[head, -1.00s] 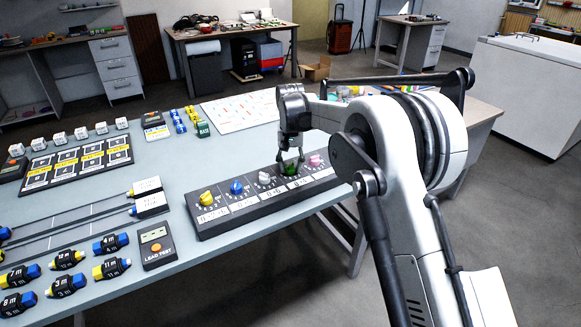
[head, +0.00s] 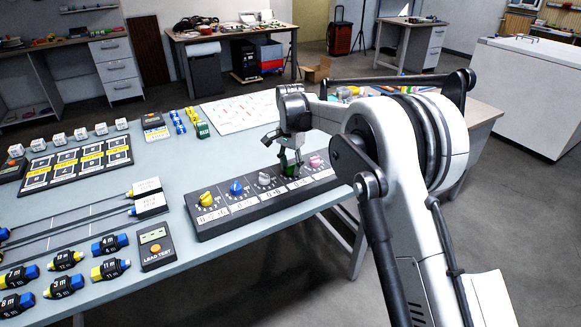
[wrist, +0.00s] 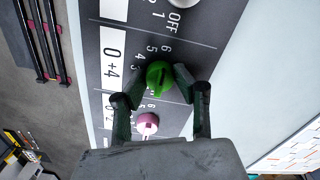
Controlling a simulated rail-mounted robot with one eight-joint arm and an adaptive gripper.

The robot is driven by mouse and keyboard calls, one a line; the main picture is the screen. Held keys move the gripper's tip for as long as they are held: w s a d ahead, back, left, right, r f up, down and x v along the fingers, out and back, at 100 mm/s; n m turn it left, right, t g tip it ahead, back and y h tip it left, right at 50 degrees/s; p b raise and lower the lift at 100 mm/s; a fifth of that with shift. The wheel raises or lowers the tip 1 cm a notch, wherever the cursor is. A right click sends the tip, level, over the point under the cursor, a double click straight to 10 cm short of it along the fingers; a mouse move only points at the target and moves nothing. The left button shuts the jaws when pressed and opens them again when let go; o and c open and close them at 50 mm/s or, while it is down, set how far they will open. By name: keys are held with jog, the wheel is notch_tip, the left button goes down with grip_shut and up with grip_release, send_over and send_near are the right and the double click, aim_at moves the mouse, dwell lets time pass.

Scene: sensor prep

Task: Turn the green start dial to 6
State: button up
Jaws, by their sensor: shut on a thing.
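The green start dial (wrist: 159,76) is a round knob on the dark dial panel (head: 215,231), with a "0+4" label beside it in the wrist view. The numbers 4, 5 and 6 show printed next to it. A dark ridge runs across its top, but I cannot tell exactly which number it points at. My gripper (wrist: 157,86) is shut on the green dial, with a finger on either side. In the head view my gripper (head: 289,164) reaches down onto the dial (head: 290,171), and its fingers partly hide it.
A pink dial (head: 315,162) sits close beside the green one. A grey dial (head: 264,179), a blue dial (head: 236,187) and a yellow dial (head: 206,199) stand in the same row. A lead tester (head: 157,247) lies left of the panel. A white chart (head: 240,110) lies behind.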

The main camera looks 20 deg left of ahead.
aim_at(291, 165)
dwell(0.4)
jog(key=o, duration=1.1)
jog(key=shift+r, duration=0.15)
notch_tip(291, 165, up, 12)
jog(key=shift+f, duration=0.1)
